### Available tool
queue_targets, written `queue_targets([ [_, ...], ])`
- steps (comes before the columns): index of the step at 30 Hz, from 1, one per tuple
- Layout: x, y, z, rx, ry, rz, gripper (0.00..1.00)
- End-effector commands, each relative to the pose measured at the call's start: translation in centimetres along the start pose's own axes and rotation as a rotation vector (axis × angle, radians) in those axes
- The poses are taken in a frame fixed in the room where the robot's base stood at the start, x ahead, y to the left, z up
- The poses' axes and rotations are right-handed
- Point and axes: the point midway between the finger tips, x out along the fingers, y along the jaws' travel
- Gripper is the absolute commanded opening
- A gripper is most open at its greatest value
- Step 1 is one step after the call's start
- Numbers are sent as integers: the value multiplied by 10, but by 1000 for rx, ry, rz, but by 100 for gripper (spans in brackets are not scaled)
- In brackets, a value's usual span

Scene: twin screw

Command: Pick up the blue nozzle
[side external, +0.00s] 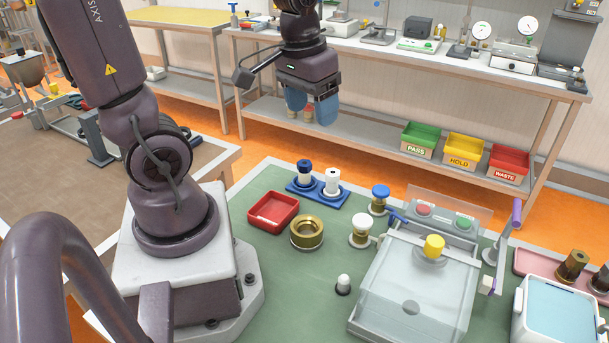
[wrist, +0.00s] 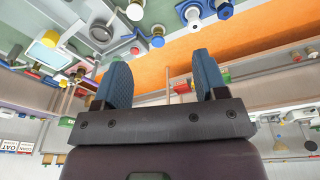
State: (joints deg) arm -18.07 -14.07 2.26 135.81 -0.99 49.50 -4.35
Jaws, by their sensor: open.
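The blue nozzle (side external: 305,165) appears as a small upright piece with a blue top and a pale body, on the left of a blue holder (side external: 318,201) on the green table. A white nozzle (side external: 332,181) stands beside it on the right. In the wrist view, the blue piece (wrist: 193,14) is near the top edge, right of centre. My gripper (side external: 311,107) hangs high above and behind the holder, with blue fingers apart and nothing between them. Both fingers also show spread in the wrist view (wrist: 162,68).
A red tray (side external: 273,223) and a brass ring (side external: 307,232) lie in front of the holder. Blue-topped (side external: 380,192) and white-topped (side external: 363,221) brass pieces stand to the right, near a clear-covered box (side external: 410,300). A back bench (side external: 400,60) stands beyond the orange floor.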

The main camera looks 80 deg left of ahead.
Motion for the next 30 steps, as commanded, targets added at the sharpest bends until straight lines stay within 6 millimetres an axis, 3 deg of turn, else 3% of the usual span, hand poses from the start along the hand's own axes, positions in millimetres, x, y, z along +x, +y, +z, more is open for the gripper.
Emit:
queue_targets([
  [3, 37, -34, -22, -243, -97, -25, 66],
  [9, 100, -95, -44, -665, -193, -77, 66],
  [15, 146, -136, -62, -1026, -187, -126, 66],
  [18, 143, -140, -78, -1138, -125, -121, 66],
  [23, 149, -140, -78, -1215, -110, -123, 66],
  [30, 191, -142, -71, -1216, -115, -125, 66],
])
